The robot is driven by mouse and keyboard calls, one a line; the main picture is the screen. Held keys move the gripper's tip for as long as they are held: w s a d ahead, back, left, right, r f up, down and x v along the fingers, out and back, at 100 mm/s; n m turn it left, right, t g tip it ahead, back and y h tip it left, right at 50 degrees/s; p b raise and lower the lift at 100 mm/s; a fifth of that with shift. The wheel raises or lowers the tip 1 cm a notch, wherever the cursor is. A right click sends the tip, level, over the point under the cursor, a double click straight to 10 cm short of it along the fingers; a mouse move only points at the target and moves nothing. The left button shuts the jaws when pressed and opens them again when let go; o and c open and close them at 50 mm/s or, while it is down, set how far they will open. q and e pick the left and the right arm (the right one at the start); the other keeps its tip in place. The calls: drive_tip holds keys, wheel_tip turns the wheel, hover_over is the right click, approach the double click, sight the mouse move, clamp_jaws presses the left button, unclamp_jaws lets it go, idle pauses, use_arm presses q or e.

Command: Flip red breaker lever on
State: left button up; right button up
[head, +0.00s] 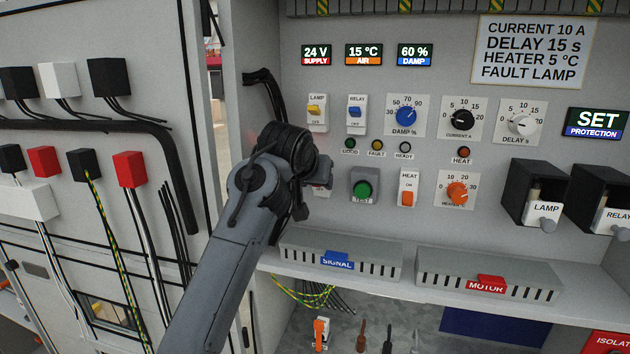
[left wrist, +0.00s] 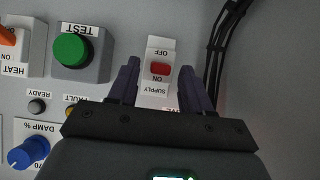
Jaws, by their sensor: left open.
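The red breaker lever (left wrist: 160,69) sits on a white plate marked SUPPLY, ON and OFF (left wrist: 157,46), upside down in the left wrist view. The lever lies between the two labels; I cannot tell its position for certain. My left gripper (left wrist: 159,78) is open, its dark fingers on either side of the breaker, with no clear contact visible. In the head view my left gripper (head: 306,192) is in front of the panel and hides most of the breaker. A small red and white part (head: 319,186) shows beside it. My right gripper is not in view.
The green TEST button (head: 362,190) and the orange HEAT switch (head: 407,196) are close on the right. The LAMP switch (head: 316,111) is above. Black cables (head: 266,90) run along the cabinet's left wall. A grey SIGNAL duct (head: 375,267) projects below.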

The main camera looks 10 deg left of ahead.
use_arm(q)
drive_tip(key=b+v, duration=0.5)
drive_tip(key=v, duration=0.5)
drive_tip(key=shift+s+r, duration=0.2)
drive_tip(key=shift+s, duration=0.15)
